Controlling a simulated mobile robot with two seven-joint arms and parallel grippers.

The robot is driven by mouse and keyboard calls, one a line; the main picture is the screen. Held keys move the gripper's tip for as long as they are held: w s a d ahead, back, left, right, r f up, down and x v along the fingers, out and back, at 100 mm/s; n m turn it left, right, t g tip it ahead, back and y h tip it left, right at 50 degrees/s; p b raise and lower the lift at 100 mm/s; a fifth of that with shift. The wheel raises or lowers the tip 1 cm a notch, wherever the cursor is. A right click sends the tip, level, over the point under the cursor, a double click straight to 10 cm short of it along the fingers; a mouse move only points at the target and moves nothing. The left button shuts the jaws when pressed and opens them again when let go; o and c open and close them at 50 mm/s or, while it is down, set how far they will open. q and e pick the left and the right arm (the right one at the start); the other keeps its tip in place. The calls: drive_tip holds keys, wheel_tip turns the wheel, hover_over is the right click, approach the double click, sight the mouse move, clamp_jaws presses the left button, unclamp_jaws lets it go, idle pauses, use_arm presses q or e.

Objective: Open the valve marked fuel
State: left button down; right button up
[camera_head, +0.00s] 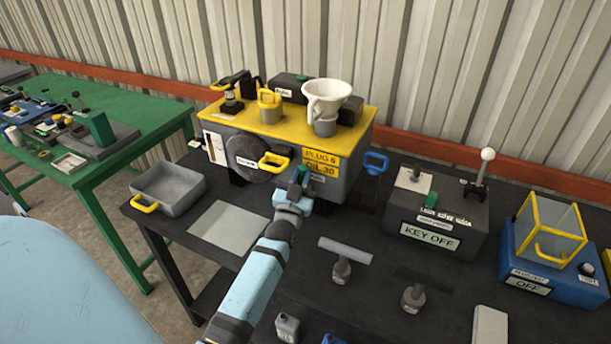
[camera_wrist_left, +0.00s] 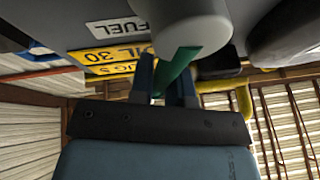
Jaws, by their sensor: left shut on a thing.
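The yellow-topped engine box (camera_head: 345,160) stands at the back of the dark table. On its front is the fuel valve, with a green lever (camera_head: 303,172) partly hidden by my left gripper (camera_head: 298,184). In the left wrist view, the green lever (camera_wrist_left: 174,70) reaches from a round grey valve body (camera_wrist_left: 190,35) in between the two fingers of my left gripper (camera_wrist_left: 164,82), which is shut on it. A FUEL label (camera_wrist_left: 118,27) shows beside the valve body. My right gripper is not in view.
A yellow handle (camera_head: 273,161) is left of the valve and a blue handle (camera_head: 375,163) is right of it. A grey tray (camera_head: 170,190), a KEY OFF box (camera_head: 437,218) and T-shaped tools (camera_head: 343,255) share the table. A flat grey plate (camera_head: 228,228) lies left of my arm.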

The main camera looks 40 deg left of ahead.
use_arm(q)
drive_tip(key=shift+a+n, duration=0.2)
drive_tip(key=shift+n, duration=0.3)
drive_tip(key=c, duration=1.1)
unclamp_jaws()
